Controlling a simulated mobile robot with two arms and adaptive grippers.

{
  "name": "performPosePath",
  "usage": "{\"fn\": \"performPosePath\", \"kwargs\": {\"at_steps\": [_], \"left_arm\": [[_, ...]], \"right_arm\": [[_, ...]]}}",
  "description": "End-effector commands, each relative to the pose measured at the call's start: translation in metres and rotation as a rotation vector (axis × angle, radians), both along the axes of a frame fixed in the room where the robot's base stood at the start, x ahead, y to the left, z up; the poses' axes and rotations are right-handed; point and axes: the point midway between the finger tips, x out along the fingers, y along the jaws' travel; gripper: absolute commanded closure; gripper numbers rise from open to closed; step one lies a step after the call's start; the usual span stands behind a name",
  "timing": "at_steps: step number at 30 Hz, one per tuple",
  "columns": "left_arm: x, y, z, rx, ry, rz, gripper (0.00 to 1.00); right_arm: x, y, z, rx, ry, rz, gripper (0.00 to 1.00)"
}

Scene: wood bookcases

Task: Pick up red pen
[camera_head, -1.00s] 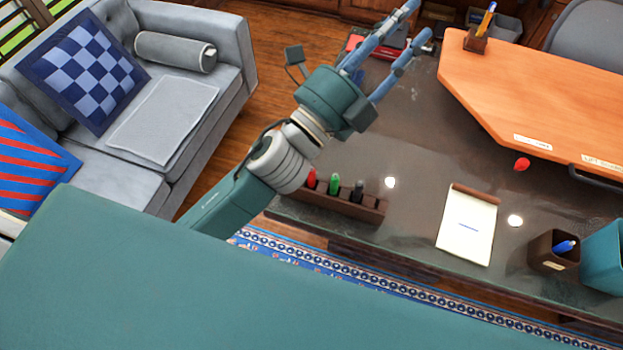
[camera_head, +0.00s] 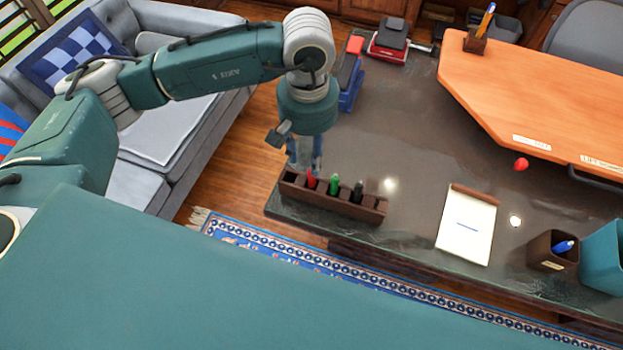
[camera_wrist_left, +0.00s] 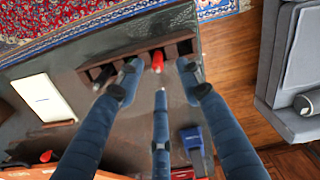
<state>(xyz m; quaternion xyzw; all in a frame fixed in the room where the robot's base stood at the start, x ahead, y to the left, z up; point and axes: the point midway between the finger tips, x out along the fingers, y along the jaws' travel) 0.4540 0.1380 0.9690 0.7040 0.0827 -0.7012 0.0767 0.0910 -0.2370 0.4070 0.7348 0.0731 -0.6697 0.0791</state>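The red pen (camera_head: 311,178) stands upright in a dark brown pen holder (camera_head: 368,215) near the desk's left front corner. A green pen (camera_head: 334,184) and a black pen (camera_head: 358,191) stand in the same holder. My left gripper (camera_head: 304,152) points down just above and behind the red pen. In the left wrist view, the red pen (camera_wrist_left: 157,61) shows between the spread fingertips of my left gripper (camera_wrist_left: 158,76), with no contact visible. The gripper is open and empty. The wrist view also shows the holder (camera_wrist_left: 178,46). My right gripper is not in view.
A notepad (camera_head: 466,230) and a brown cup (camera_head: 545,258) lie right of the holder on the dark desk (camera_head: 400,140). A grey sofa (camera_head: 170,120) stands at left.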

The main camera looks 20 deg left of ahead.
Motion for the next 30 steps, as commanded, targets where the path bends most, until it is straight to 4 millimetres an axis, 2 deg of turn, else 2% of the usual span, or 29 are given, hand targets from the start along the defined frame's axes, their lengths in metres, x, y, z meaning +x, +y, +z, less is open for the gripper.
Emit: {"fn": "performPosePath", "kwargs": {"at_steps": [6,11,14,18,21,24,30], "left_arm": [[-0.002,-0.001,-0.034,-0.004,0.006,0.001,0.63],[-0.001,-0.002,-0.045,-0.006,0.005,0.001,0.63],[0.001,-0.003,-0.054,-0.005,0.007,0.002,0.63],[0.006,-0.005,-0.075,-0.005,0.008,0.002,0.63],[0.006,-0.005,-0.089,-0.005,0.006,0.003,0.63],[0.007,-0.005,-0.095,-0.007,0.004,0.001,0.63],[0.007,-0.005,-0.097,-0.007,0.003,0.0,0.63]], "right_arm": [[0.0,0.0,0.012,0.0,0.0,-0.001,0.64],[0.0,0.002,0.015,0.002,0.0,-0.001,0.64],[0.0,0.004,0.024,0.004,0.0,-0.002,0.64],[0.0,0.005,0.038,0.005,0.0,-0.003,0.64],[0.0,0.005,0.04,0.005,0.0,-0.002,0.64],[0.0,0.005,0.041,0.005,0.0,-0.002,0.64],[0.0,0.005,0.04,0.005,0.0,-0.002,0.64]]}}
